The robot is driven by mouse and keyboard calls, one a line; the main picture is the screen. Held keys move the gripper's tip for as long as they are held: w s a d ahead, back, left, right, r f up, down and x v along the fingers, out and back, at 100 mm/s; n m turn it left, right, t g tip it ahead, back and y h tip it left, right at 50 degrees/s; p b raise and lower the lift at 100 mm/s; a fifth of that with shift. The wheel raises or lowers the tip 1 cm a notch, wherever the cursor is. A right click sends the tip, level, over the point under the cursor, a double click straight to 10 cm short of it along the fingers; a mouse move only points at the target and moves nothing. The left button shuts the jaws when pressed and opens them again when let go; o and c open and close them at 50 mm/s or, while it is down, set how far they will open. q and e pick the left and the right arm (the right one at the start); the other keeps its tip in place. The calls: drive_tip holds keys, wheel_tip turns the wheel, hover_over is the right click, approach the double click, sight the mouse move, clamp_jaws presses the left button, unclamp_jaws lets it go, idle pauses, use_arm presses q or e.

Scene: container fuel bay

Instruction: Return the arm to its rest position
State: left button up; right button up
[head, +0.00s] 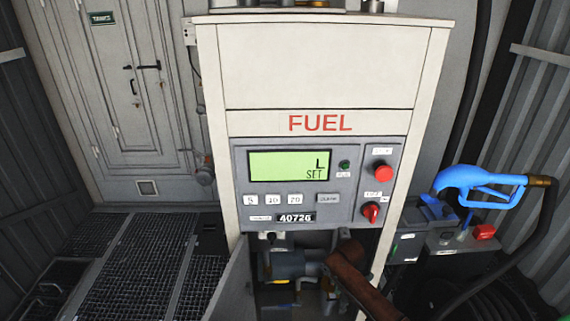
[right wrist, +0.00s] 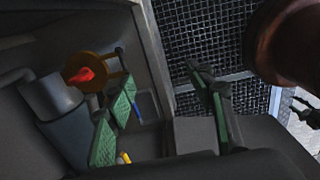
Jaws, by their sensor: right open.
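My right arm (head: 352,272) reaches from the bottom right into the open lower compartment of the fuel dispenser (head: 325,65). A red valve handle with a brass-coloured ring (right wrist: 82,76) is just left of the left finger, on a grey pipe. I cannot tell whether the finger touches the ring. In the head view the fingers are hidden or too dark to make out. I do not see my left gripper.
The panel (head: 318,185) has a green display reading L SET and red knobs. A grey compartment door (head: 233,285) stands open at the left. A blue fuel nozzle (head: 475,183) sits at the right with its black hose.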

drive_tip(key=s+d+f+m, duration=0.2)
drive_tip(key=s+f+m, duration=0.15)
drive_tip(key=f, duration=0.65)
drive_tip(key=s+d+f+m, duration=0.25)
drive_tip(key=s+f, duration=0.25)
drive_tip(key=f, duration=0.5)
drive_tip(key=s+d+f+m+p, duration=0.1)
drive_tip(key=s+d+f+m, duration=0.15)
drive_tip(key=s+f, duration=0.55)
drive_tip(key=s+d+f+m, duration=0.2)
drive_tip(key=s+d+f, duration=0.2)
drive_tip(key=s+f, duration=0.45)
drive_tip(key=s+d+f+m, duration=0.2)
drive_tip(key=s+f, duration=0.3)
drive_tip(key=s, duration=0.6)
drive_tip(key=s+d+f+m, duration=0.15)
drive_tip(key=s+f, duration=0.35)
drive_tip(key=s, duration=0.5)
use_arm(q)
wheel_tip(320, 180, up, 2)
drive_tip(key=shift+s+r+p, duration=0.15)
drive_tip(key=shift+p, duration=0.5)
use_arm(e)
drive_tip(key=s+f+m, duration=0.2)
drive_tip(key=s+m, duration=0.1)
drive_tip(key=s, duration=2.1)
drive_tip(key=shift+a+f, duration=0.25)
drive_tip(key=shift+a, duration=0.2)
drive_tip(key=shift+c, duration=0.3)
